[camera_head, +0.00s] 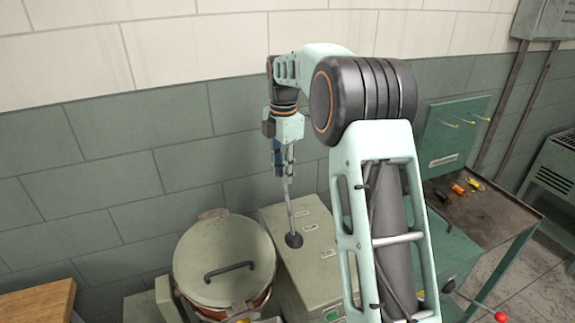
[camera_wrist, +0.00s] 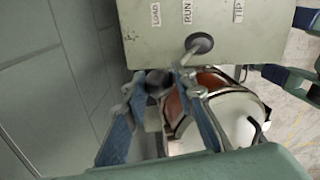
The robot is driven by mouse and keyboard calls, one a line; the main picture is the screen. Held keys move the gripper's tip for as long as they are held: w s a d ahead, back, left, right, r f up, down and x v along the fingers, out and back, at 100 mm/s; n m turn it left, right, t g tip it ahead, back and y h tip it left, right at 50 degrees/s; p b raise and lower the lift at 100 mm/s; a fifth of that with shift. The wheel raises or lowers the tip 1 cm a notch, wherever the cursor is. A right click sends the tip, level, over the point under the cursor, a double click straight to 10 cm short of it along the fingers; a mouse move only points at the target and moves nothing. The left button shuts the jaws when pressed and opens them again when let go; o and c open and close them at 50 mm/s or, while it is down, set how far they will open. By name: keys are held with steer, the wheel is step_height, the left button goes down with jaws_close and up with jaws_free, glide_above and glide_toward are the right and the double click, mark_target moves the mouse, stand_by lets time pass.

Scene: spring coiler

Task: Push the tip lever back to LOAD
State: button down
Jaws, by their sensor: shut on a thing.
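The tip lever (camera_head: 290,208) is a grey rod rising from a dark round boot on the top of a grey-green cabinet (camera_head: 310,265). In the head view it stands nearly upright. My gripper (camera_head: 283,150) is at its upper end, from above. In the wrist view the lever (camera_wrist: 190,56) runs from its boot toward my gripper (camera_wrist: 160,80), whose blue fingers are closed around its dark knob (camera_wrist: 157,84). LOAD (camera_wrist: 155,14), RUN (camera_wrist: 187,12) and TIP (camera_wrist: 239,10) labels sit in a row on the cabinet. The boot is below RUN, on the side toward TIP.
A round drum with a handled lid (camera_head: 222,262) stands left of the cabinet. A tiled wall (camera_head: 110,150) is close behind. A red-knobbed handle (camera_head: 500,317) is at the lower right. A wooden surface (camera_head: 38,305) is lower left.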

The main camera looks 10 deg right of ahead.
steer(key=shift+w+a+f+p, duration=0.25)
steer(key=shift+w+f+p, duration=0.25)
steer(key=shift+w, duration=0.5)
steer(key=shift+f, duration=0.15)
steer(key=c, duration=1.8)
jaws_free()
steer(key=shift+o, duration=0.7)
steer(key=shift+w+f, duration=0.15)
step_height(320, 180, up, 12)
steer(key=shift+s, duration=0.2)
